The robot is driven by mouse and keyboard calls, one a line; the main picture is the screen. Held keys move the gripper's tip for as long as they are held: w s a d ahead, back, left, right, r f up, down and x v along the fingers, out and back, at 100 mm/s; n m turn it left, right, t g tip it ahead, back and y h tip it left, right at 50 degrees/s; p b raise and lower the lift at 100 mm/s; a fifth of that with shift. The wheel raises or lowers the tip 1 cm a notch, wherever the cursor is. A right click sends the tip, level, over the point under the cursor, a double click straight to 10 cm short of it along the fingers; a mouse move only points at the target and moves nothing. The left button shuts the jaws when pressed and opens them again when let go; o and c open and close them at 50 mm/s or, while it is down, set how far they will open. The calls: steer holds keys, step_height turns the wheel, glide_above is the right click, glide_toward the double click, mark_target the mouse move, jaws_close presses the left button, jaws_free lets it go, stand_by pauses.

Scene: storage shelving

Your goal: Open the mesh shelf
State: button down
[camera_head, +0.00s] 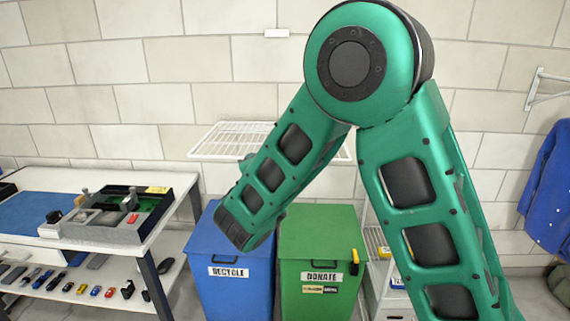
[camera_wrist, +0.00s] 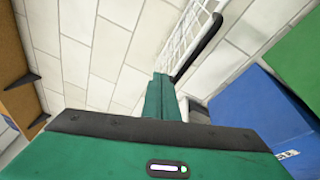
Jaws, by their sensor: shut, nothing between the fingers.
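The mesh shelf (camera_head: 222,140) is a white wire rack on the brick wall in the head view, above the two bins. My arm covers part of it. In the wrist view the white mesh (camera_wrist: 187,35) is at upper centre, with a dark bar (camera_wrist: 203,45) along its edge. My green gripper (camera_wrist: 161,80) points up in the wrist view, its fingers together and nothing held. Its tip appears close to the lower end of the dark bar; I cannot tell whether they touch. In the head view my arm mostly hides the gripper.
A blue recycle bin (camera_head: 228,290) and a green donate bin (camera_head: 315,295) stand below the shelf. A white workbench (camera_head: 100,236) with a grey tray (camera_head: 118,232) is at left. A blue garment (camera_head: 550,190) hangs at right.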

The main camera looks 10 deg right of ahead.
steer(key=s+d+f+n+h, duration=0.1)
steer(key=d+f+n+h, duration=0.2)
steer(key=d+f, duration=0.35)
steer(key=s+d+f+n+h, duration=0.2)
steer(key=d+f+n, duration=0.2)
steer(key=f, duration=0.6)
steer(key=w+d+r+n+t, duration=0.2)
steer(key=w+d+r+n, duration=0.1)
steer(key=w+r, duration=0.4)
steer(key=shift+w+r+n+h, duration=0.2)
steer(key=shift+r+n+h, duration=0.25)
steer(key=shift+r, duration=1.2)
steer(key=shift+r, duration=0.1)
